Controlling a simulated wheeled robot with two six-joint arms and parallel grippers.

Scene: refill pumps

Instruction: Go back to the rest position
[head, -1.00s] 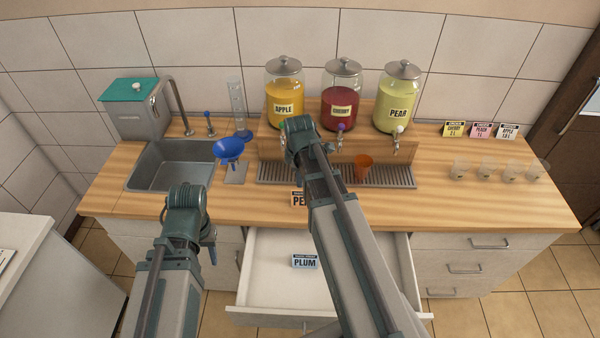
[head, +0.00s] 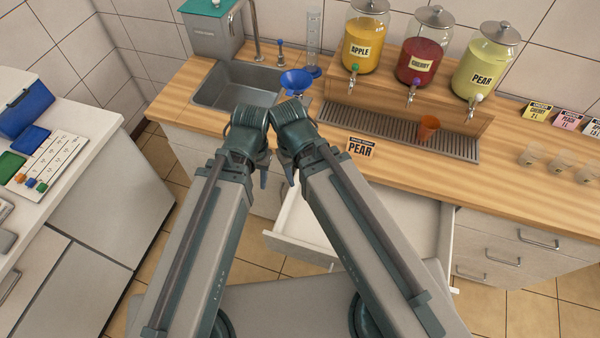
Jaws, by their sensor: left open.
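My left gripper (head: 263,172) hangs at the end of my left arm, pointing down in front of the counter's front edge. Little of its fingers shows; it is open and I see nothing in it. My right gripper (head: 289,174) is close beside it, also pointing down and mostly hidden behind its own wrist. I cannot tell its opening. Both arms reach forward with their wrists almost side by side, below the sink and the blue funnel (head: 296,80).
An open drawer (head: 420,215) juts out under the counter (head: 400,165), partly behind my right arm. Jars of apple (head: 365,45), cherry (head: 420,62) and pear (head: 482,75) stand above a drip tray with an orange cup (head: 428,128). A white side table (head: 90,130) stands left.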

